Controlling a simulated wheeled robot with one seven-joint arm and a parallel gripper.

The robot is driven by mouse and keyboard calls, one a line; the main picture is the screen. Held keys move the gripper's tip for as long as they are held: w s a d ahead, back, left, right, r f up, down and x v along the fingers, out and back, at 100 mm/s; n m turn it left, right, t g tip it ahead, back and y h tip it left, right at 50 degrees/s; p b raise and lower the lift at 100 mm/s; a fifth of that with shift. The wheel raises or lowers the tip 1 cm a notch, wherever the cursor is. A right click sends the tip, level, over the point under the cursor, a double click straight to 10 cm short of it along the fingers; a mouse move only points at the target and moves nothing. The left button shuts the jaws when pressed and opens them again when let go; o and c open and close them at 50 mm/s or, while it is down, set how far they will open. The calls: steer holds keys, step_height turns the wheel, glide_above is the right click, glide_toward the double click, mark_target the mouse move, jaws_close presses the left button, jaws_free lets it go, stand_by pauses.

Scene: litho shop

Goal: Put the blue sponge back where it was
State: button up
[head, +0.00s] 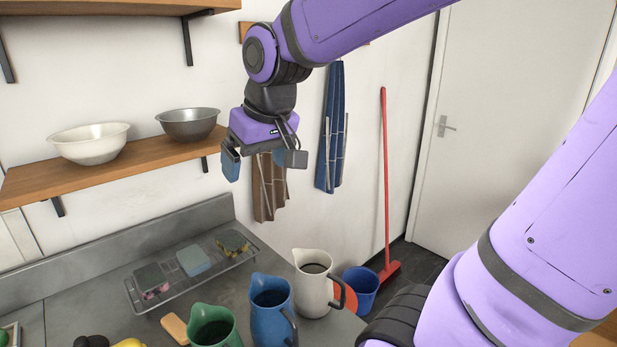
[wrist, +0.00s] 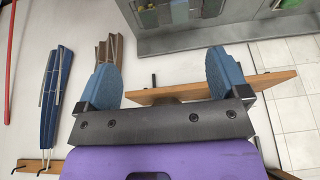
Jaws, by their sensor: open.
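A blue sponge (head: 194,260) with a greyish top lies in the middle of a wire rack (head: 135,303) on the grey counter in the head view. A sponge with a pinkish underside (head: 152,280) lies to its left, and one with a yellowish underside (head: 232,241) to its right. My gripper (head: 262,168) is open and empty, high above and to the right of the rack, in front of the wall. In the wrist view my gripper (wrist: 166,78) shows two blue finger pads set wide apart. The rack's contents are cut off at that view's top edge.
Green (head: 214,328), blue (head: 271,308) and white (head: 316,285) jugs stand on the counter in front of the rack. A wooden shelf (head: 110,175) with two bowls is left of my gripper. Brown (head: 268,188) and blue (head: 330,125) cloths hang behind it.

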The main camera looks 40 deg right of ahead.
steer(key=s+d, duration=0.1)
steer(key=s, duration=1)
steer(key=shift+s+r+t, duration=0.15)
steer(key=shift+s+t, duration=0.1)
steer(key=shift+t, duration=0.15)
stand_by(0.8)
